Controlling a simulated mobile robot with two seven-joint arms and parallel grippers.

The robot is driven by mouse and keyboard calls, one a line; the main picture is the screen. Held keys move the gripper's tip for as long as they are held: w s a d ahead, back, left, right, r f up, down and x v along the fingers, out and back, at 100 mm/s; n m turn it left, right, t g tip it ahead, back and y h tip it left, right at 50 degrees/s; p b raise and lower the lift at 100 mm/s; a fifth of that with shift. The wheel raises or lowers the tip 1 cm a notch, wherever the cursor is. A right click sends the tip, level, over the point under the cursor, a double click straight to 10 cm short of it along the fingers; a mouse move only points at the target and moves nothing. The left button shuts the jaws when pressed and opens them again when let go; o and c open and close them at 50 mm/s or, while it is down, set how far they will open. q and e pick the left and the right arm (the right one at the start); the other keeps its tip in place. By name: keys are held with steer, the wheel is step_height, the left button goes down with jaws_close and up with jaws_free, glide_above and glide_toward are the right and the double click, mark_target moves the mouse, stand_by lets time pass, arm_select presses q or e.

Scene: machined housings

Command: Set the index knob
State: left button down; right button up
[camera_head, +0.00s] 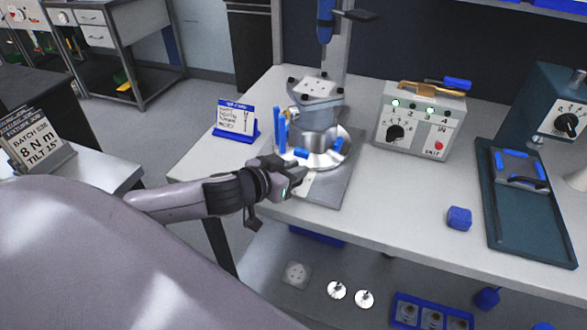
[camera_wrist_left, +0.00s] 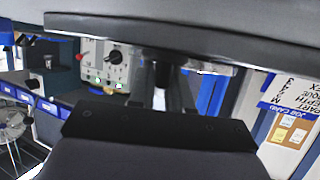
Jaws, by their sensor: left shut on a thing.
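A metal fixture with a round silver plate (camera_head: 325,158) and blue clamps stands on a grey base on the bench. My left gripper (camera_head: 299,177) is at the front edge of this fixture, shut on a small part that its fingers mostly hide. In the left wrist view a narrow pale piece (camera_wrist_left: 158,99) shows between the fingers. A light control box (camera_head: 418,145) with numbered positions has a black pointer knob (camera_head: 395,132); this knob also shows in the left wrist view (camera_wrist_left: 115,57). Which knob is the index knob I cannot tell. My right gripper is out of view.
A jig card stand (camera_head: 236,121) is left of the fixture. A blue block (camera_head: 459,217) and a dark tray (camera_head: 487,220) lie to the right. A dark box with a dial (camera_head: 567,121) stands at far right. The bench front between fixture and block is clear.

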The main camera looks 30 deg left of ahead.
arm_select(q)
steer(key=shift+f, duration=0.1)
steer(key=n+y, duration=0.2)
steer(key=shift+s+d+y, duration=0.1)
steer(key=shift+y, duration=0.2)
steer(key=shift+n+y, duration=1.2)
steer(key=shift+f+n+g+y+b, duration=0.15)
steer(key=shift+n+g+y+b, duration=0.3)
steer(key=shift+n+g+y, duration=1.05)
steer(key=shift+n+y, duration=0.6)
steer(key=shift+y, duration=0.1)
steer(key=c, duration=1.1)
jaws_free()
steer(key=shift+c, duration=0.2)
steer(key=shift+r, duration=0.2)
